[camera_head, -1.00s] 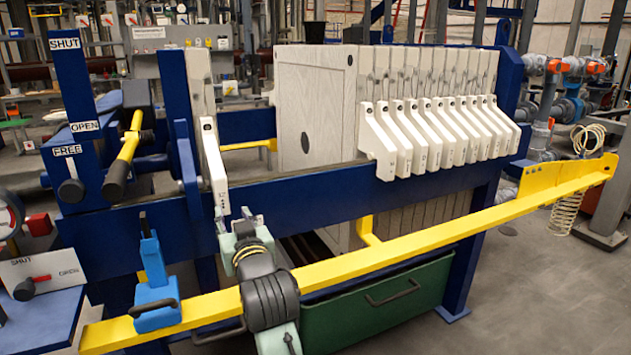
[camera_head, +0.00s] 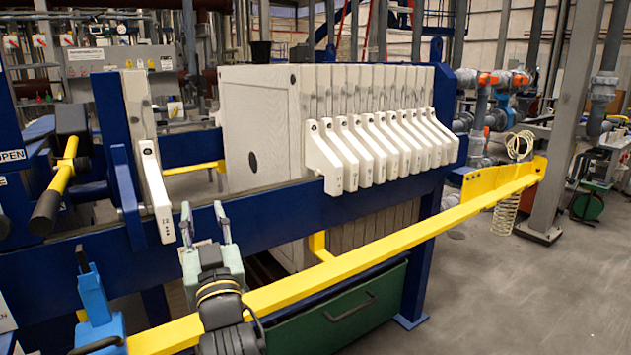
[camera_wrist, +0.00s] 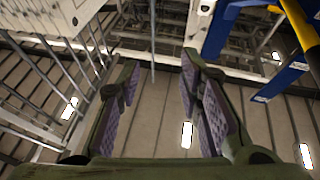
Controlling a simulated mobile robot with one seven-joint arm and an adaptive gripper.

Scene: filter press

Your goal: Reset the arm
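My gripper (camera_head: 205,224) stands in front of the blue side rail (camera_head: 275,206) of the filter press, fingers pointing up. In the wrist view my gripper (camera_wrist: 160,90) is open, with its two purple-padded fingers well apart and nothing between them. It faces the ceiling. My dark wrist and arm rise in front of the yellow bar (camera_head: 375,248). I cannot tell whether they touch it. A single white plate handle (camera_head: 156,190) is just left of and above the fingers. The row of white plates (camera_head: 375,90) is to the right.
A blue clamp-like block (camera_head: 95,300) sits on the yellow bar left of my arm. A yellow-and-black lever (camera_head: 65,180) stands at the left. A green bin (camera_head: 340,312) is under the press. Open grey floor (camera_head: 490,290) lies at the right.

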